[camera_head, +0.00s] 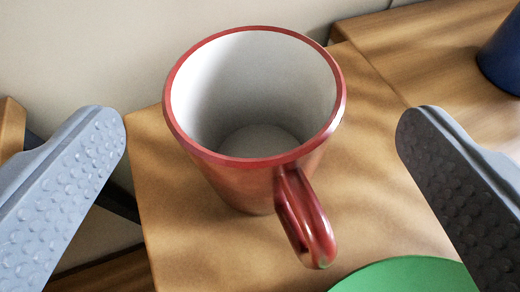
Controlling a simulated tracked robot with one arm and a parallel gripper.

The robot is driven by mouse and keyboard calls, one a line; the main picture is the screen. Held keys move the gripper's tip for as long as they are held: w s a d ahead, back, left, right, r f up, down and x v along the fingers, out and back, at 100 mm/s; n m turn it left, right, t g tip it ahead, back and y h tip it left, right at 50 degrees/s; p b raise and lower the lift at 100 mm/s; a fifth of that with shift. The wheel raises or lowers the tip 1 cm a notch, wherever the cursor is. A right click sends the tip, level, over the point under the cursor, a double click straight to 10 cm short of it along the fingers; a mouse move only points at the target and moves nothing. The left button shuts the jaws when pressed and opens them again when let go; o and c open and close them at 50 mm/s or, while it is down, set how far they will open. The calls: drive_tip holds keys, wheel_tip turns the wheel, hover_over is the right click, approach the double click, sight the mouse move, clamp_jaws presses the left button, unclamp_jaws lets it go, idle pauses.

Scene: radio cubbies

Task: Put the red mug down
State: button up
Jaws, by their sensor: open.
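The red mug (235,184) stands upright on a wooden surface (175,235), in the middle of the view. Its inside is white and looks empty. Its handle (306,222) points toward the lower right. My gripper (260,130) is open, with one grey textured finger on the left of the mug and one on the right. A visible gap lies between each finger and the mug, and neither finger touches it.
Part of a green round object (408,276) shows at the bottom right, near the mug's handle. A dark blue object (502,55) stands at the right edge on another wooden surface (425,45). A pale wall (90,50) is behind the mug.

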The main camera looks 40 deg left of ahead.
drive_tip(key=p+v, duration=0.1)
drive_tip(key=v, duration=0.6)
drive_tip(key=shift+s+d, duration=0.1)
drive_tip(key=w+d+r+m+t+h, duration=0.15)
drive_tip(key=w+d+r, duration=0.25)
drive_tip(key=d+r, duration=0.5)
drive_tip(key=w+d+r+m+t+h, duration=0.1)
drive_tip(key=w+d+r+m, duration=0.15)
drive_tip(key=d+r, duration=0.65)
drive_tip(key=w+d+r+m+t+h, duration=0.15)
drive_tip(key=w+d+r, duration=0.3)
drive_tip(key=r, duration=0.75)
drive_tip(key=s+d+r+m+h, duration=0.1)
drive_tip(key=s+d+r+h, duration=0.1)
drive_tip(key=s+d+r, duration=0.3)
drive_tip(key=s+d+r+m+t+h, duration=0.1)
drive_tip(key=s+d+r, duration=0.5)
drive_tip(key=d+r, duration=0.6)
drive_tip(key=shift+d+r+h, duration=0.3)
drive_tip(key=shift+d+h, duration=0.5)
drive_tip(key=shift+d, duration=0.4)
drive_tip(key=shift+m, duration=0.25)
